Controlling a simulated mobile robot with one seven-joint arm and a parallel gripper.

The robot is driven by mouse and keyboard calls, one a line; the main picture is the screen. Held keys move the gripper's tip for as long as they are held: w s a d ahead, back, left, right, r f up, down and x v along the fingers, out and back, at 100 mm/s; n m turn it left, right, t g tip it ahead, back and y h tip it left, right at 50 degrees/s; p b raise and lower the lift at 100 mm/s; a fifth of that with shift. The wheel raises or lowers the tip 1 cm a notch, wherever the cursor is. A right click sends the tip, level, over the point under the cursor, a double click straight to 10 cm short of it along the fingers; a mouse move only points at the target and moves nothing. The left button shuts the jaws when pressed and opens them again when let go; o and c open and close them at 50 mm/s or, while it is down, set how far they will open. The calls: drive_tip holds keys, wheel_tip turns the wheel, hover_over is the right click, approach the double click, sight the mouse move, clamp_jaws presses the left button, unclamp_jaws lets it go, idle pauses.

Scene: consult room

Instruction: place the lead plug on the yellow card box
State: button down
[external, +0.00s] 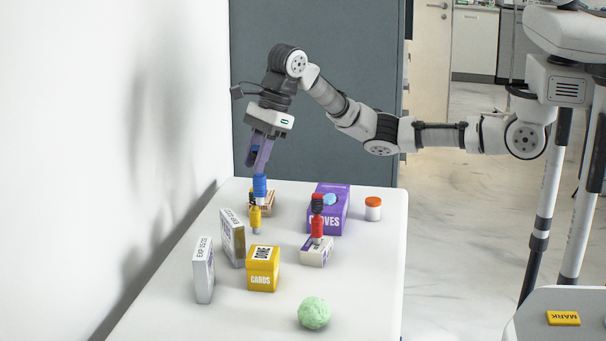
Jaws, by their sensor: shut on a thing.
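My gripper (260,168) points down over the back left part of the white table, its purple fingers closed on the top of the lead plug. The lead plug (259,188) is blue at the top, and a yellow part (255,213) with a metal tip lines up below it. I cannot tell whether blue and yellow are one piece, or whether the tip touches the table. The yellow card box (262,281), marked CARDS with a white DONE label on top, stands nearer the camera, apart from the gripper. Its top looks clear.
A red and black plug (317,229) stands upright at a small white box (316,255). Behind are a purple gloves box (337,204), an orange-capped jar (373,212) and a tan box (268,205). Two white boxes (204,270) (232,238) stand left. A green ball (314,313) lies in front.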

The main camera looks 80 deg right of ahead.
sight(259, 204)
wheel_tip(259, 204, down, 12)
drive_tip(key=shift+r+p, duration=0.15)
drive_tip(key=shift+p, duration=0.55)
drive_tip(key=c, duration=1.1)
unclamp_jaws()
drive_tip(key=shift+f, duration=0.2)
drive_tip(key=shift+r, duration=0.25)
drive_tip(key=b+v, duration=0.1)
drive_tip(key=v, duration=1.1)
drive_tip(key=shift+b, duration=0.4)
